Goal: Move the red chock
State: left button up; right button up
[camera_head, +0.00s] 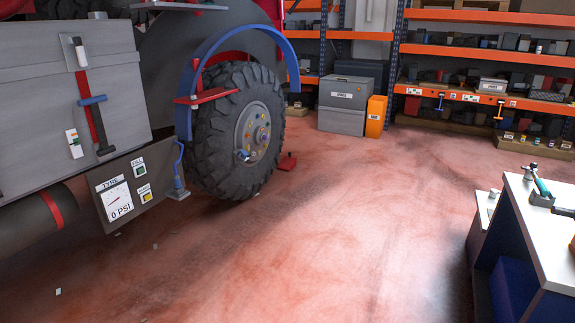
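The wheel stands under a blue fender arch (238,38). Neither of my grippers shows in the head view.
Left is the truck's grey side box (45,95) with a tyre gauge panel (125,190) reading 0 PSI. A white workbench (548,228) stands at the right. Orange shelves (480,52), a grey bin (343,105) and an orange box (376,116) line the back. The middle floor is clear.

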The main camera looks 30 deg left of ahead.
aim_at(288, 164)
jog(key=i+j+u, duration=0.35)
jog(key=i, duration=0.6)
jog(key=i+u, duration=0.35)
jog(key=i, duration=5.7)
jog(key=i+u, duration=0.4)
jog(key=i+l+u, duration=0.4)
jog(key=i, duration=0.2)
jog(key=i+l+u, duration=0.4)
jog(key=i+j, duration=0.05)
jog(key=j, duration=0.05)
